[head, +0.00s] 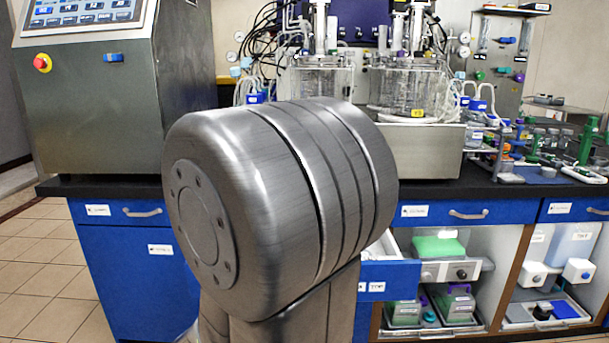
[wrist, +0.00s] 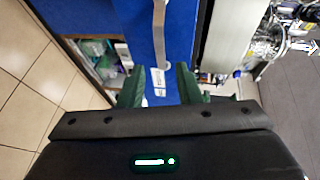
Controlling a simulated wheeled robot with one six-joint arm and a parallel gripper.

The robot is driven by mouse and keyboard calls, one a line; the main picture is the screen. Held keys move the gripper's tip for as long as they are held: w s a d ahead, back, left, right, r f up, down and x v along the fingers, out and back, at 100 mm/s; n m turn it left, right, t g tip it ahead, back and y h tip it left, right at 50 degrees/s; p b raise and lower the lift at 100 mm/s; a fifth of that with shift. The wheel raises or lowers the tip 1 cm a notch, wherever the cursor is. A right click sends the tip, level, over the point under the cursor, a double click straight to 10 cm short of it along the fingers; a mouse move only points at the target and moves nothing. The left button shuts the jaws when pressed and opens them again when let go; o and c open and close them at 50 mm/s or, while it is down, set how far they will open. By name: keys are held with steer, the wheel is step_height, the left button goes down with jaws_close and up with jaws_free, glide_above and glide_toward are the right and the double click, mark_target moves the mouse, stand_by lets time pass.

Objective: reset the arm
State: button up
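My arm (head: 280,195) fills the middle of the head view as a large brushed-metal joint and hides part of the bench behind it. My gripper does not show in the head view. In the wrist view my gripper (wrist: 158,82) has two dark green fingers standing apart with nothing held between them. The wrist view is turned sideways. Beyond the fingers it shows a blue drawer front (wrist: 172,40) with a metal handle (wrist: 159,35) and a white label (wrist: 158,80). I cannot tell the exact distance to the drawer.
A black-topped bench (head: 500,190) with blue drawers carries a control cabinet (head: 100,100) with a screen at left and glass bioreactor vessels (head: 408,85) behind my arm. A drawer (head: 388,283) below stands open. Open shelves (head: 515,280) hold equipment at lower right. Tiled floor (head: 45,260) is clear at left.

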steer(key=shift+x, duration=1.2)
steer(key=shift+p+v, duration=0.75)
steer(key=shift+v, duration=4.65)
steer(key=shift+a+b+x, duration=0.15)
steer(key=shift+b+x, duration=0.35)
steer(key=shift+x, duration=3.35)
steer(key=shift+a+b+x, duration=0.1)
steer(key=shift+b+x, duration=0.4)
steer(key=shift+x, duration=3.35)
steer(key=shift+w+r, duration=0.1)
steer(key=shift+r, duration=0.1)
